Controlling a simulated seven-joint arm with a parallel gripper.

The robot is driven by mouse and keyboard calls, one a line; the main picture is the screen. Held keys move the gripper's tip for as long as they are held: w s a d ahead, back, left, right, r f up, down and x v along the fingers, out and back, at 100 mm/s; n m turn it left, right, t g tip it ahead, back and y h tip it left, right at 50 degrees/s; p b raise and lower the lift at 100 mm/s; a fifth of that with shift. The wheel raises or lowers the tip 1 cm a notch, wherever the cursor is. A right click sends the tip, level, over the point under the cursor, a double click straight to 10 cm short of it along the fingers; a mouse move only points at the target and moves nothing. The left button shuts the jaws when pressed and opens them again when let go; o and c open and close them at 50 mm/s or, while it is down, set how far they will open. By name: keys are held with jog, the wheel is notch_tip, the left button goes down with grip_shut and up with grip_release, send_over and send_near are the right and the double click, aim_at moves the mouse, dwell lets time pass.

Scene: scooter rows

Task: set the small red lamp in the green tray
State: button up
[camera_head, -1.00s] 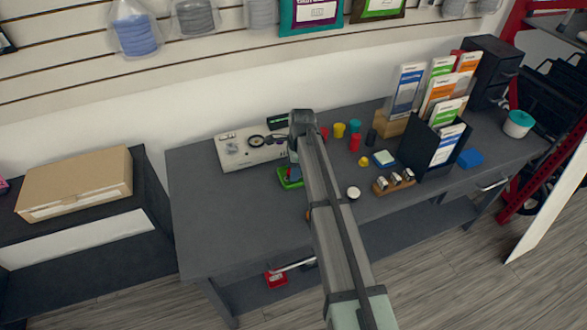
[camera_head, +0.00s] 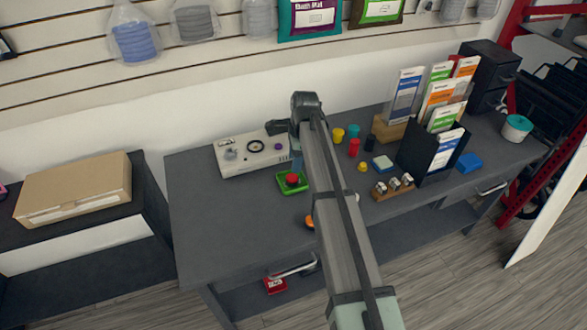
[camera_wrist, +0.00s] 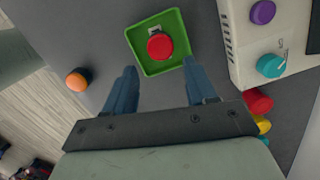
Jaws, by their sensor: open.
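The small red lamp (camera_head: 292,179) sits in the green tray (camera_head: 282,188) on the grey bench, in front of a white control box. In the wrist view the red lamp (camera_wrist: 160,45) shows from above near the middle of the green tray (camera_wrist: 176,24), with a pale label beside it. My gripper (camera_wrist: 160,70) is open and empty. Its two blue fingers are spread apart, near the tray's lower side in the wrist view, and the lamp lies apart from them. In the head view my arm hides most of the gripper.
The white control box (camera_head: 233,158) with knobs stands behind the tray. An orange round piece (camera_wrist: 77,81) lies nearby. Red (camera_head: 354,147), yellow (camera_head: 338,134) and teal pieces stand right of my arm, with a brochure holder (camera_head: 425,155) beyond. The bench's left part is clear.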

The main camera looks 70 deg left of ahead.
jog(key=shift+w+r, duration=0.15)
jog(key=shift+r, duration=1.05)
jog(key=shift+w+r, duration=0.15)
jog(key=shift+r, duration=1)
